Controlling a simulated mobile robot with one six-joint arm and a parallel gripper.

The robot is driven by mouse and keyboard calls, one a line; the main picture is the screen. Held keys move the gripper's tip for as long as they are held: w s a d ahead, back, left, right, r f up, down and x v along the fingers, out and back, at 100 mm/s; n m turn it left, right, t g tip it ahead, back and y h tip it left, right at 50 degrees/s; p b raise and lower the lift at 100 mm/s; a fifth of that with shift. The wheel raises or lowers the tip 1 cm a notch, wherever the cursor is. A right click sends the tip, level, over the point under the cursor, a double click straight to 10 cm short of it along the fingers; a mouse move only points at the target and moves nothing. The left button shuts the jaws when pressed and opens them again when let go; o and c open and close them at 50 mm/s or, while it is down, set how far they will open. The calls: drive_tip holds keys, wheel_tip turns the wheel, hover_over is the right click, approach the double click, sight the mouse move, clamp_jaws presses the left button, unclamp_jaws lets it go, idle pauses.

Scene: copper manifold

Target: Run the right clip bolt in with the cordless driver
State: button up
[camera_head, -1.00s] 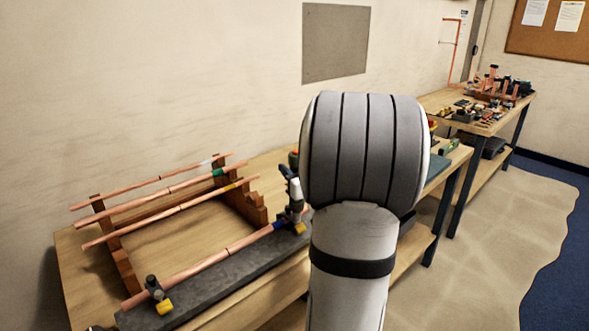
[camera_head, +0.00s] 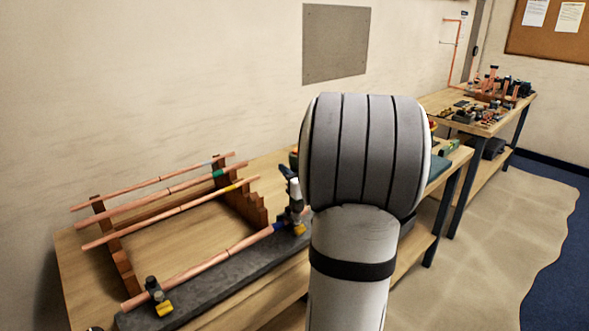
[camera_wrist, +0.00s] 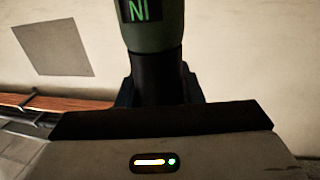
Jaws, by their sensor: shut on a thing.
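In the wrist view my gripper (camera_wrist: 159,90) is shut around the black neck of the cordless driver (camera_wrist: 155,38), whose green body bears a dark label. The driver's bit end is out of sight there. In the head view my arm covers much of the scene. The right clip (camera_head: 299,229), with a yellow part, sits on the grey bar (camera_head: 215,278) near its far end. A dark and pale upright shape stands over it; I cannot tell which parts are clip, bolt or driver. The bolt is not clear. The left clip (camera_head: 163,308) holds the near end of a copper pipe (camera_head: 205,265).
A wooden rack (camera_head: 122,262) with several copper pipes stands on the bench, left of the bar. A second bench (camera_head: 488,128) with tools and fittings stands at the back right. The wall runs close behind the bench. The floor (camera_head: 490,220) at right is clear.

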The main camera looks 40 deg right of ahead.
drive_tip(key=shift+r+p, duration=1.7)
drive_tip(key=shift+r, duration=1.15)
drive_tip(key=shift+f, duration=0.1)
